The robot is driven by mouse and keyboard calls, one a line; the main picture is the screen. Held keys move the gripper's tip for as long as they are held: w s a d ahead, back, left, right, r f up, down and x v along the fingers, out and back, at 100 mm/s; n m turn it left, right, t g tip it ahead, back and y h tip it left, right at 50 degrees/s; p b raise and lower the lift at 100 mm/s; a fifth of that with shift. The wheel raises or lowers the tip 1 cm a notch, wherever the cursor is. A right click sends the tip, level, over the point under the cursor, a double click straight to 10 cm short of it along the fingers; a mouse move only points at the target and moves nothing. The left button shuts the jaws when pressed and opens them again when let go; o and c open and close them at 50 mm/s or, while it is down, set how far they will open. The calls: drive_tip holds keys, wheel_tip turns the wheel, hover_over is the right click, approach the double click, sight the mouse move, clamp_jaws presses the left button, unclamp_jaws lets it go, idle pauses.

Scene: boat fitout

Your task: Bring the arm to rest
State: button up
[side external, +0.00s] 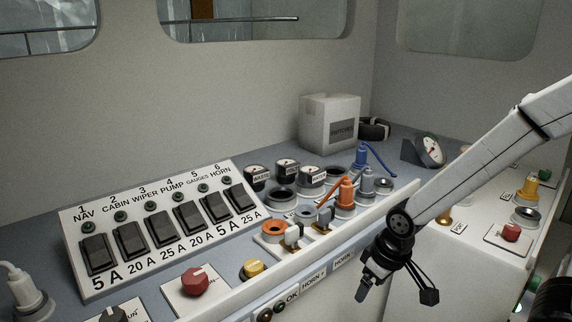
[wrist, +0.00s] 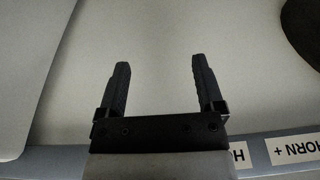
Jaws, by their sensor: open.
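My gripper (side external: 397,290) hangs low at the right of the middle in the side view, in front of the console's front edge. Its fingers point down and it touches nothing that I can see. In the wrist view my gripper (wrist: 160,85) shows two black fingers spread apart with nothing between them. Behind them is a plain pale surface. My white arm comes in from the upper right of the side view and slopes down to the black wrist.
A switch panel (side external: 161,226) with several black rockers stands on the console at left. A red knob (side external: 194,281), a yellow button (side external: 253,268), orange and blue plugs and a white box (side external: 329,122) are also there. A horn label (wrist: 293,149) edges the wrist view.

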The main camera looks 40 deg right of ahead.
drive_tip(key=shift+s+d+f, duration=0.1)
drive_tip(key=shift+d+f, duration=0.05)
drive_tip(key=shift+d, duration=0.45)
drive_tip(key=shift+c, duration=0.2)
idle(0.4)
